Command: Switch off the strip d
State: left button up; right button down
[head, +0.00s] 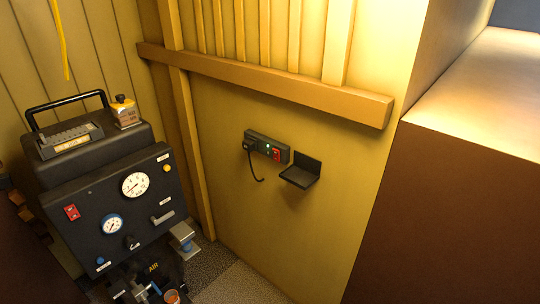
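A dark power strip (259,137) is fixed to the yellow wall, tilted down to the right in the head view. A black plug (249,144) sits in its left end, and a short black cable (256,172) hangs from it. A small green light (268,146) glows near the middle of the strip. A red rocker switch (276,154) is at its right part; its exact position is too small to tell. Neither of my grippers shows in the head view.
A small black shelf (300,178) juts from the wall just right of the strip. A wooden rail (270,81) runs above. A large brown block (450,220) fills the right.

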aim_at(276, 153)
jog(key=u, duration=0.3)
jog(key=i, duration=0.95)
jog(key=u, duration=0.55)
